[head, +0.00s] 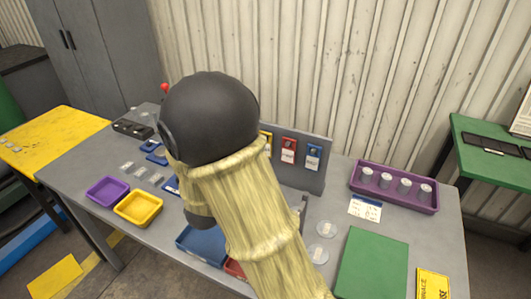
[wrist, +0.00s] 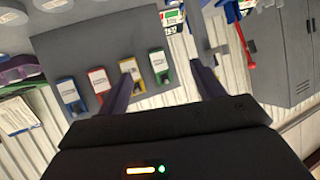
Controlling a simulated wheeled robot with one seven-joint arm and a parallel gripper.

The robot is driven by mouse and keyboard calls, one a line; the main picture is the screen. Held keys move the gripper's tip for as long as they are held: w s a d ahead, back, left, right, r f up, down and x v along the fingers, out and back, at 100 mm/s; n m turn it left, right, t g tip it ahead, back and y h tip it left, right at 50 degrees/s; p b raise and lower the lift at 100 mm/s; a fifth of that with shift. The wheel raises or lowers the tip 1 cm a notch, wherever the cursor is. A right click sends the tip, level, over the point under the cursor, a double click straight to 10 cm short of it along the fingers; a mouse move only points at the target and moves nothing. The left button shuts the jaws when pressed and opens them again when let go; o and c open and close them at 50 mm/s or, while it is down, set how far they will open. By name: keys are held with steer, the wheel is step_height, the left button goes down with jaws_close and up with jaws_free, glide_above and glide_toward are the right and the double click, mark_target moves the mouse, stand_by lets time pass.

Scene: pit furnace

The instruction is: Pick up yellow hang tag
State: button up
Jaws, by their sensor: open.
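The yellow hang tag (wrist: 130,68) hangs on the grey board, between a red tag (wrist: 99,80) and a green tag (wrist: 159,64) in the wrist view. In the head view only a sliver of the yellow tag (head: 267,137) shows beside my arm. My gripper (wrist: 160,70) is open and empty, its two dark fingers pointing toward the board. The left finger's tip is near the yellow tag's lower end in the picture; the green tag lies between the fingers. I cannot tell the remaining distance. In the head view my arm hides the gripper.
The grey board (head: 318,184) stands on a grey table and also carries a blue tag (head: 313,157). A purple tray (head: 411,201) with several cylinders is to the right. A yellow bin (head: 139,207) and a purple bin (head: 107,190) are left. A green mat (head: 372,264) lies front right.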

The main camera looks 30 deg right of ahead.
steer(key=d+m+h, duration=0.1)
steer(key=h, duration=0.1)
steer(key=s+m+h+b, duration=0.1)
steer(key=h, duration=0.2)
steer(key=s+d+m+h+b, duration=0.1)
steer(key=h, duration=0.1)
steer(key=shift+s+d+r+h, duration=0.15)
steer(key=shift+d+r+h, duration=0.2)
steer(key=shift+r+h, duration=0.05)
steer(key=p+x, duration=0.2)
steer(key=x, duration=1)
steer(key=x, duration=0.2)
steer(key=p+x, duration=0.1)
steer(key=x, duration=0.2)
steer(key=shift+w+r, duration=0.15)
steer(key=shift+w, duration=0.25)
